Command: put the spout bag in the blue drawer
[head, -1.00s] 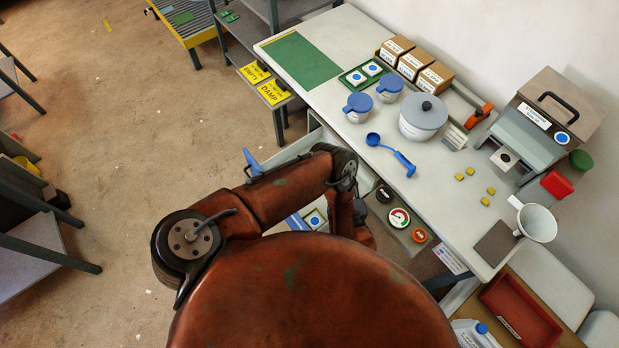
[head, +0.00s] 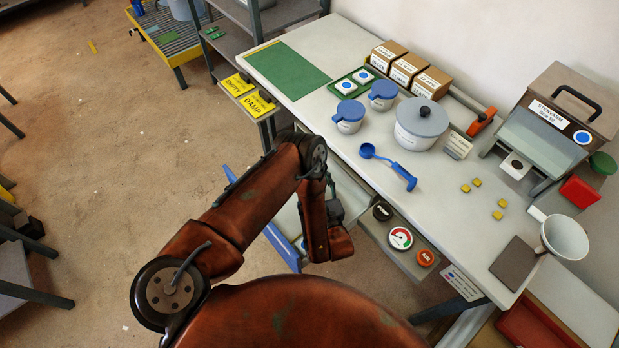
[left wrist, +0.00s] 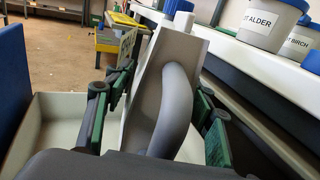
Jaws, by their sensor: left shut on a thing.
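The blue drawer stands open below, with off-white walls (left wrist: 60,112) and a blue front (left wrist: 12,90) at the left. The bag is over the drawer; its lower end is hidden. My right gripper is not in view.
The white worktop (head: 330,115) lies to the right of the drawer, with blue-lidded cups (head: 348,117), a grey-lidded pot (head: 420,122) and a blue scoop (head: 390,163). A panel with a gauge (head: 400,238) sits under its edge. The floor at left is largely clear.

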